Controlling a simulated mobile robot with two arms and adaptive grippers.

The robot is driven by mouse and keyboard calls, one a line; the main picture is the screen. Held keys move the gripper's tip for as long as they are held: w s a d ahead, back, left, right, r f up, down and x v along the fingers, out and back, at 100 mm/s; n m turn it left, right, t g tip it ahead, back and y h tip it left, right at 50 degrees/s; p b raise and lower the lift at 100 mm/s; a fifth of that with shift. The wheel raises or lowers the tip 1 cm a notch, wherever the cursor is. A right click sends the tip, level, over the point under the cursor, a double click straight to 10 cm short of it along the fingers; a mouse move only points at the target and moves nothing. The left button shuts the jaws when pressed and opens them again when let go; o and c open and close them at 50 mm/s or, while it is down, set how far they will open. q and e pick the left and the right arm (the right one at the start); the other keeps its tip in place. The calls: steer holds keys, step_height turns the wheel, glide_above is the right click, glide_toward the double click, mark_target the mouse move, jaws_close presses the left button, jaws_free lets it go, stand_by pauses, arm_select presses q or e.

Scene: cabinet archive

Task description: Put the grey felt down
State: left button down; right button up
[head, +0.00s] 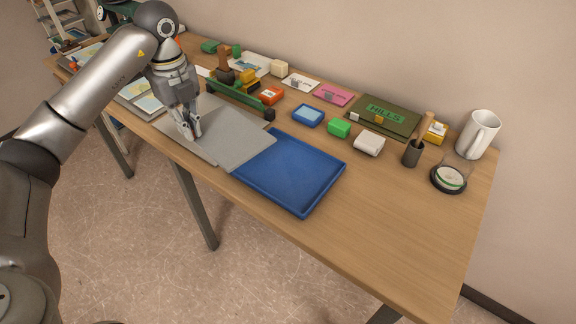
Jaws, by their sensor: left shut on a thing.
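The grey felt (240,143) is a flat grey sheet near the table's front edge. Its right part reaches over the left corner of the blue tray (292,172). A second grey area (180,143) shows at its left; I cannot tell whether it is part of the same sheet or a separate one beneath. My left gripper (190,134) points down at the felt's left part and is shut on it. Whether the felt lies flat on the surface or is slightly raised is hard to tell. My right gripper is not in view.
Behind the felt stands a green rail-like holder (235,97). Small boxes, a blue dish (307,115) and a green HILLS folder (384,115) line the back. The front right table is clear.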

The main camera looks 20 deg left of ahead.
mark_target(229, 136)
arm_select(q)
steer(key=shift+w+a+r+n, duration=0.1)
steer(key=shift+w+r+n, duration=0.2)
steer(key=shift+n, duration=0.4)
steer(key=d+f, duration=0.1)
steer(key=d, duration=0.2)
steer(key=w+d+f+p, duration=0.1)
steer(key=d, duration=0.1)
steer(key=d+f+p, duration=0.1)
steer(key=d, duration=0.2)
steer(key=shift+w+d+f, duration=0.15)
steer(key=shift+w+d, duration=0.15)
steer(key=shift+w, duration=0.1)
steer(key=d+f, duration=0.1)
steer(key=d+f+p, duration=0.1)
steer(key=f, duration=0.1)
steer(key=w+d+f, duration=0.1)
steer(key=f, duration=0.1)
steer(key=shift+d, duration=0.4)
steer(key=shift+d+f+p, duration=0.15)
steer(key=shift+f+p, duration=0.15)
steer(key=f, duration=0.1)
steer(key=f+p, duration=0.1)
steer(key=f, duration=0.1)
steer(key=shift+d+p, duration=0.3)
steer(key=shift+d, duration=0.1)
steer(key=shift+f, duration=0.35)
steer(key=shift+w+f, duration=0.1)
steer(key=shift+f, duration=0.1)
